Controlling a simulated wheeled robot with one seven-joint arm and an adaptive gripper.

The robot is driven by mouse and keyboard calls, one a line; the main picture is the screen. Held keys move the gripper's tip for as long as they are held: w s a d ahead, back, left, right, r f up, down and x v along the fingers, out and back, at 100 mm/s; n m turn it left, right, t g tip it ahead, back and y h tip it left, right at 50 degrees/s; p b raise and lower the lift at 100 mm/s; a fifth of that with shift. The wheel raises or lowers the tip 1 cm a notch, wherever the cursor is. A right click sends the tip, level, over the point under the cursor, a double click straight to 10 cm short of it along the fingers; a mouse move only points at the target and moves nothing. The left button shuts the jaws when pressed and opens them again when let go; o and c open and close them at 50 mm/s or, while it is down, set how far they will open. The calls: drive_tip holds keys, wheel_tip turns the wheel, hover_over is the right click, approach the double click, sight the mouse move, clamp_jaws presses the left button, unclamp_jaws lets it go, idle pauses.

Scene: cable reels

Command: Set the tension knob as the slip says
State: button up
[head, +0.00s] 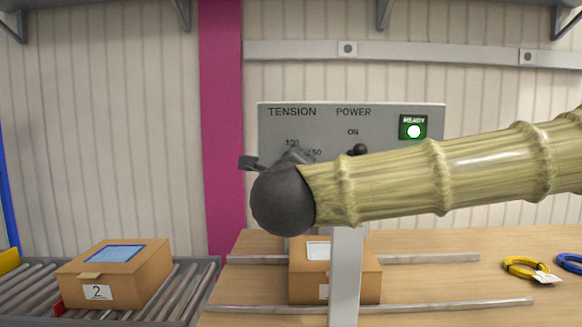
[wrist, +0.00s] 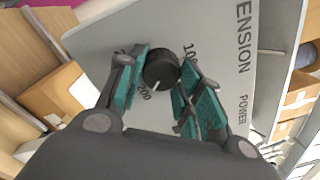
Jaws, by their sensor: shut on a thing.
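The tension knob (wrist: 160,70) is a round black knob on the grey panel (head: 385,118), below the word TENSION. In the wrist view its white pointer line points toward the 200 mark. My gripper (wrist: 164,64) has its teal-padded fingers on both sides of the knob and is shut on it. In the head view my arm hides the knob, and only parts of my gripper (head: 273,160) show. A white paper (head: 318,250) lies on the carton (head: 362,277) below the panel. I cannot read it or tell whether it is the slip.
A green READY lamp (head: 413,128) is lit, and the power switch (head: 360,149) is below ON. A carton marked 2 (head: 140,270) sits on the roller conveyor (head: 190,290). Yellow (head: 512,264) and blue (head: 572,259) coils lie on the bench's right side. A grey post (head: 346,280) stands before the middle carton.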

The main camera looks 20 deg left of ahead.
drive_tip(key=shift+f, duration=0.1)
drive_tip(key=o, duration=1)
drive_tip(key=v, duration=1.2)
